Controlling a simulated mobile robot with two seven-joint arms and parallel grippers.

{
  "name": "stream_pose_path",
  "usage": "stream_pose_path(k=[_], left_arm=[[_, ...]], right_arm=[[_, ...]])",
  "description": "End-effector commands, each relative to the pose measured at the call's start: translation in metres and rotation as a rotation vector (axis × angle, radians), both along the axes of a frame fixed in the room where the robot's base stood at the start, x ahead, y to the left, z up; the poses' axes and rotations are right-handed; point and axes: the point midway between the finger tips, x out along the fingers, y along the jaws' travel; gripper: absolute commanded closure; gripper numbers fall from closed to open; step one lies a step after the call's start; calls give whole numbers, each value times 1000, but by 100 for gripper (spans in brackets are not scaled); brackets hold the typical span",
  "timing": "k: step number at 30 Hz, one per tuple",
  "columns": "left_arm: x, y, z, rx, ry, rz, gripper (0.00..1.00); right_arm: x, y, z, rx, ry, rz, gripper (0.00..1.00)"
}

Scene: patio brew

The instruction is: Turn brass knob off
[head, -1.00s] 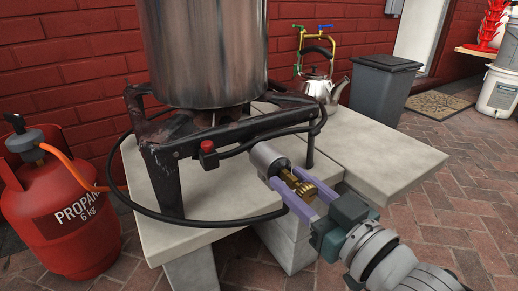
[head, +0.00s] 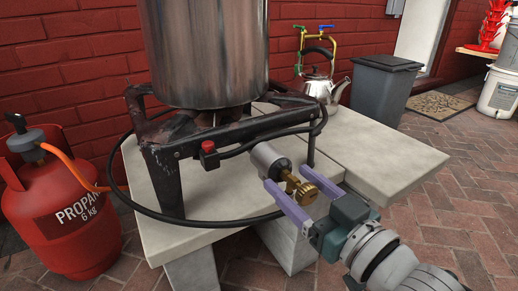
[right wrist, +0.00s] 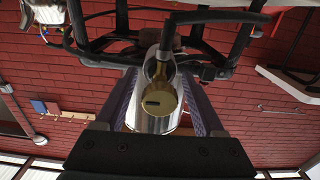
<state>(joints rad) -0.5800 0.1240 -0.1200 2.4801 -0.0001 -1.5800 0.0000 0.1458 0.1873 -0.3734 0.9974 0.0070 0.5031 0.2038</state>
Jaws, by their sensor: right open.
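The brass knob (head: 307,192) sits on the end of a grey metal cylinder (head: 267,158) at the front of the black burner stand. My right gripper (head: 298,190) comes in from the lower right with its two purple fingers open, one on each side of the knob. In the right wrist view, the knob (right wrist: 159,100) shows face-on between the spread fingers, with a dark slot on its face and a visible gap to each finger. My left gripper is not in view.
The burner stand (head: 163,165) carries a large steel pot (head: 205,55) on a stone table (head: 225,185). A black hose loops around it. A red propane tank (head: 65,215) stands left. A kettle (head: 325,90) and a grey bin (head: 383,90) are behind.

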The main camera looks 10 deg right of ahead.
Motion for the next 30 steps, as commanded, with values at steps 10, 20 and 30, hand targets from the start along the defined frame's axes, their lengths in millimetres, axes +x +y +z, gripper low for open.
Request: stream_pose_path(k=[10, 20, 30], left_arm=[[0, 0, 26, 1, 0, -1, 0], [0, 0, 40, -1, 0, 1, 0], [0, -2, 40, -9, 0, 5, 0]], right_arm=[[-44, -16, 3, -1, 6, -1, 29], [-90, -33, 1, 0, 1, 0, 29], [-93, -34, 0, 0, 0, 0, 29]])
